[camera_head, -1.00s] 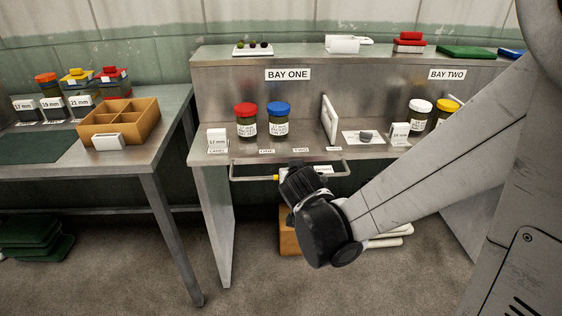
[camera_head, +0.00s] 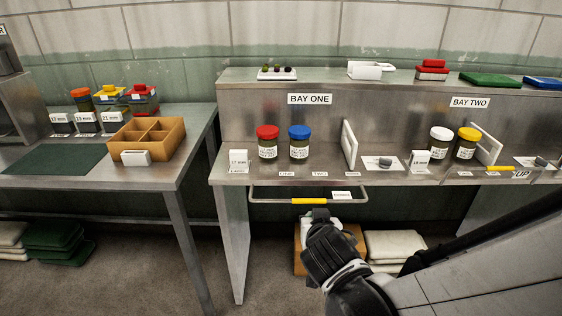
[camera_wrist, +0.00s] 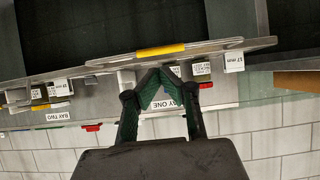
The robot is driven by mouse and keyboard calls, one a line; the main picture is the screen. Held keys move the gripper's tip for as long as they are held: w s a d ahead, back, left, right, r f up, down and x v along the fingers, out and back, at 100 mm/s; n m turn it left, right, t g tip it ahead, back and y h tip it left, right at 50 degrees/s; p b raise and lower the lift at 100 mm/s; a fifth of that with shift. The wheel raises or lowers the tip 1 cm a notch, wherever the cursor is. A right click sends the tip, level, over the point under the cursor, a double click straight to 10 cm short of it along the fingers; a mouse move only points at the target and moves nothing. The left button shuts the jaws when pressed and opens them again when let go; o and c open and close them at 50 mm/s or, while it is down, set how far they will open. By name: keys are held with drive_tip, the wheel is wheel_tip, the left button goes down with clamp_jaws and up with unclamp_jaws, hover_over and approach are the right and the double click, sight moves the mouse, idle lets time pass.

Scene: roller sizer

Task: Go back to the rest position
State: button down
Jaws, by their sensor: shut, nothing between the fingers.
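My gripper (camera_head: 319,214) is in front of and below the front of bay one in the head view, with the black wrist below it. In the wrist view my gripper (camera_wrist: 167,76) shows two dark green fingers with their tips together and nothing between them. A metal bar handle with a yellow grip (camera_head: 309,201) runs along the front of bay one, just above the gripper in the head view. The yellow grip also shows in the wrist view (camera_wrist: 160,50), apart from the fingertips.
Bay one holds a red-lidded jar (camera_head: 267,142) and a blue-lidded jar (camera_head: 299,142). A white upright divider (camera_head: 349,145) stands to their right. The left table (camera_head: 160,172) carries a wooden divided box (camera_head: 146,138). A cardboard box and white folded items lie under the bench.

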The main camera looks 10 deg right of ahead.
drive_tip(key=s+d+r+n+g+y+p, duration=0.1)
drive_tip(key=s+d+r+g+p, duration=0.1)
drive_tip(key=s+r, duration=0.4)
drive_tip(key=s+d+r+g+p, duration=0.2)
drive_tip(key=s+r, duration=0.4)
drive_tip(key=s, duration=0.2)
drive_tip(key=shift+s+n+g+y, duration=0.3)
drive_tip(key=shift+n+g+y, duration=0.1)
